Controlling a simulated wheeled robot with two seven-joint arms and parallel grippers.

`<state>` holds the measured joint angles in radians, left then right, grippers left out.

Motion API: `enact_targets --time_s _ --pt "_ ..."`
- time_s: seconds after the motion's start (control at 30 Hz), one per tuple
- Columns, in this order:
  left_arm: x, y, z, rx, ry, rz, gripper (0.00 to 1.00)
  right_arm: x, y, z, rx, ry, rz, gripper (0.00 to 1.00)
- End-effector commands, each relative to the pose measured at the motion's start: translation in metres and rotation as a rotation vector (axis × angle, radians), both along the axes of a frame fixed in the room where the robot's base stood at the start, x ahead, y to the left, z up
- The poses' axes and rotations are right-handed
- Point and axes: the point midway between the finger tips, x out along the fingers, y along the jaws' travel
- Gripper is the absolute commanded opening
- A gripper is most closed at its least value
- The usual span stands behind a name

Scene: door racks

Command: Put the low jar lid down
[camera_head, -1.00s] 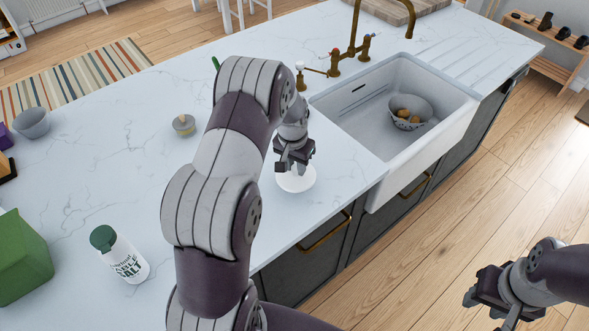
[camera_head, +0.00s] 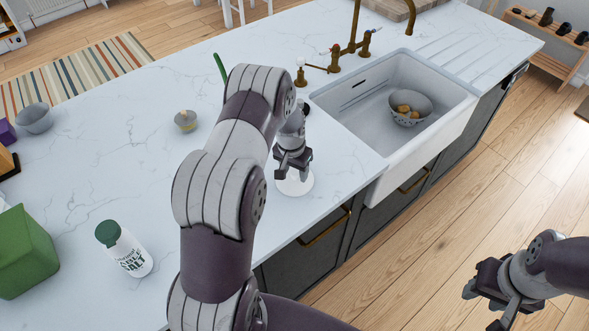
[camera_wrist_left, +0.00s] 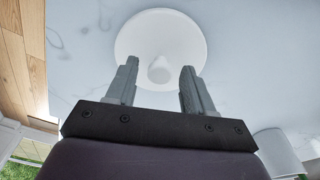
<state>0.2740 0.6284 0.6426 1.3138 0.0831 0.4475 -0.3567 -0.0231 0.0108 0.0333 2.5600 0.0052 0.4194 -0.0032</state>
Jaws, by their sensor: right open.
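The low jar lid is a white round disc (camera_head: 295,186) with a small knob. It appears to lie flat on the marble counter near the front edge, left of the sink. My left gripper (camera_head: 294,172) is right above it, pointing down and partly covering it in the head view. In the left wrist view the lid (camera_wrist_left: 160,30) lies beyond the fingertips (camera_wrist_left: 158,70). The fingers are apart, with the knob in the gap between them and space on both sides. My right gripper (camera_head: 486,308) is open and empty over the floor at the lower right.
The white sink (camera_head: 365,110) holds a grey colander (camera_head: 410,103) with brownish items. A brass tap (camera_head: 350,55) stands behind it. A small grey object with a pale top (camera_head: 186,121), a salt bottle (camera_head: 125,250), a grey bowl (camera_head: 34,119) and a green box (camera_head: 25,255) stand further left.

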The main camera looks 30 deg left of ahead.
Motion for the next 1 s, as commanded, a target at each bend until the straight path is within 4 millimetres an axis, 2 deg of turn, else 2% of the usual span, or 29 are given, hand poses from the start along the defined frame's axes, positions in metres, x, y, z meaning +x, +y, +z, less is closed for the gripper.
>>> enact_targets --time_s 0.07,0.17,0.27,0.5,0.67,0.73,0.77,0.87,0.9,1.0 --pt "0.0 0.0 0.004 0.0 0.0 0.0 0.52 0.0 0.0 0.003 0.0 0.0 0.0 0.43" --pt "0.0 0.0 0.012 0.001 -0.004 0.0 0.52 0.0 0.0 -0.003 0.0 0.0 0.0 0.43" --pt "-0.002 0.001 0.031 0.002 -0.006 0.0 0.52 0.0 0.0 -0.011 0.0 0.0 0.0 0.43" --pt "-0.01 0.001 0.093 0.002 -0.006 0.001 0.52 0.0 0.0 -0.028 0.0 0.0 0.0 0.43" --pt "-0.014 0.0 0.117 0.0 -0.001 0.0 0.52 0.0 0.0 -0.031 0.0 0.0 0.0 0.43" --pt "-0.021 -0.009 0.124 0.0 0.001 -0.003 0.52 0.0 0.0 -0.031 0.0 0.0 0.0 0.43" --pt "-0.027 -0.017 0.128 0.0 0.0 -0.004 0.52 0.0 0.0 -0.031 0.0 0.0 0.0 0.43" --pt "-0.066 -0.055 0.139 0.003 0.0 -0.011 0.52 0.0 0.0 -0.031 0.0 0.0 0.0 0.43" --pt "-0.086 -0.071 0.142 0.004 -0.001 -0.013 0.52 0.0 0.0 -0.031 0.0 0.0 0.0 0.43" --pt "-0.138 -0.1 0.145 0.004 -0.005 -0.014 0.52 0.0 0.0 -0.031 0.0 0.0 0.0 0.43"
